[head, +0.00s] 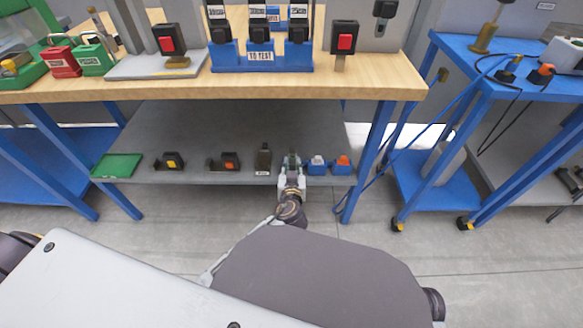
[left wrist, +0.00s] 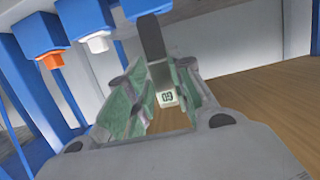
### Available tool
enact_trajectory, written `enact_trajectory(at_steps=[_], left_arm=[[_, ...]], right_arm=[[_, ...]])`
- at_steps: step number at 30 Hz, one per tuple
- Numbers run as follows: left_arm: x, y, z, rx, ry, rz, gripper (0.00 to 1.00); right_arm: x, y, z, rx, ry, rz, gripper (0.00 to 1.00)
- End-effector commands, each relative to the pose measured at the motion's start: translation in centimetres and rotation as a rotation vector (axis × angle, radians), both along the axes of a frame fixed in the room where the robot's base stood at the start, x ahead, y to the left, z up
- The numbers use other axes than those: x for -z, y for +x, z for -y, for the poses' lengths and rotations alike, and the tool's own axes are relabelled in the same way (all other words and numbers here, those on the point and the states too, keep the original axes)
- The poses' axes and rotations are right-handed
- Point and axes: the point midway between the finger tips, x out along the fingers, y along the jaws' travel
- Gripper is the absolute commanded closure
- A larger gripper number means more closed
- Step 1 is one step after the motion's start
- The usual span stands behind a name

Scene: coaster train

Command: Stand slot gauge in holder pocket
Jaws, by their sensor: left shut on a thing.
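My left gripper (head: 292,160) reaches the front of the grey lower shelf and is shut on a thin dark piece, which I take to be the slot gauge. In the left wrist view, the gripper (left wrist: 165,85) has its green-padded fingers on both sides of it. The dark slot gauge (left wrist: 152,38) juts past the fingers, and a small pale label with digits shows between them. In the head view the fingers mostly hide it. I cannot make out a holder pocket for certain. My right gripper is not in view.
On the shelf (head: 230,120), left of the gripper, stand a dark upright labelled piece (head: 264,158), two black blocks with orange (head: 228,162) and yellow (head: 168,162) parts, and a green tray (head: 117,165). Close right are two blue blocks (head: 317,168). The wooden tabletop (head: 380,80) overhangs the shelf.

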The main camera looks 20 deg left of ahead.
Motion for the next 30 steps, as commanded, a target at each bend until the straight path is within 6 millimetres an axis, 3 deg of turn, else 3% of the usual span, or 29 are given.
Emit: enact_trajectory(at_steps=[30], left_arm=[[-0.2, 4.6, -1.5, -0.002, 0.003, 0.004, 1.0]], right_arm=[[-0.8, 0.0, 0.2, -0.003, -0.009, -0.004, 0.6]])
